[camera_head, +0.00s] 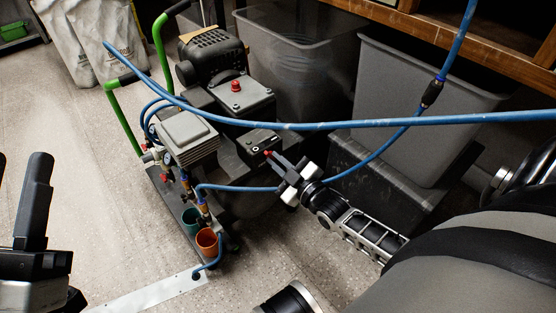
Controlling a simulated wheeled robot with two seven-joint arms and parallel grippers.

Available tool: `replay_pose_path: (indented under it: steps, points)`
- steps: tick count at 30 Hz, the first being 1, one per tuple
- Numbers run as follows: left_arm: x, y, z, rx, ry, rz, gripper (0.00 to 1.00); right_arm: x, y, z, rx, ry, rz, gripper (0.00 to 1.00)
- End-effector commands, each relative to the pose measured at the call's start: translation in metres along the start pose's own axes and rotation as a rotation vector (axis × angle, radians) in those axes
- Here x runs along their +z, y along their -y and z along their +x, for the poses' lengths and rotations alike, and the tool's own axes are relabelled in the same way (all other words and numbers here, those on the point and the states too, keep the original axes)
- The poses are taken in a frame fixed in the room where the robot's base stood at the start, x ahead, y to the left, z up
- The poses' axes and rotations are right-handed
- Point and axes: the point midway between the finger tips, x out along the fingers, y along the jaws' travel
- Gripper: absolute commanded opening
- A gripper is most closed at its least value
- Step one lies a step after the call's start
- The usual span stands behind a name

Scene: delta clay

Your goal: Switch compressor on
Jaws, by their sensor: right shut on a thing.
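The compressor (190,133) stands on the floor in the middle of the view, with green handles, a black motor and a grey finned block. A black switch box (256,141) with a small red knob (268,153) sits on its near right side. My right gripper (273,160) reaches in from the lower right and is shut at the red knob, its fingertips covering part of it. The knob's exact position is too small to tell. My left gripper (20,190) is at the left edge, partly cut off, with its fingers apart and empty, away from the compressor.
A blue hose (350,124) crosses above the compressor, and another branch passes behind my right gripper. Grey bins (415,100) stand behind, below a wooden shelf (450,35). An orange cup (207,241) sits at the compressor's front. White sacks (85,40) stand at upper left; floor at left is clear.

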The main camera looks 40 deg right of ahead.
Motion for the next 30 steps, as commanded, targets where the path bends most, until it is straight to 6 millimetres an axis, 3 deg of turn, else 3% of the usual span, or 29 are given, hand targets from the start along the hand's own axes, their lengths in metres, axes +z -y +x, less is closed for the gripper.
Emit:
replay_pose_path:
  steps: [15,30]
  points:
    - [0.043,-0.004,-0.021,-0.100,0.298,-0.309,0.36,-0.001,-0.003,-0.001,-0.001,0.002,0.457,0.00]
    - [0.060,-0.014,-0.035,-0.130,0.422,-0.446,0.36,0.002,-0.003,-0.001,-0.001,0.003,0.927,0.00]
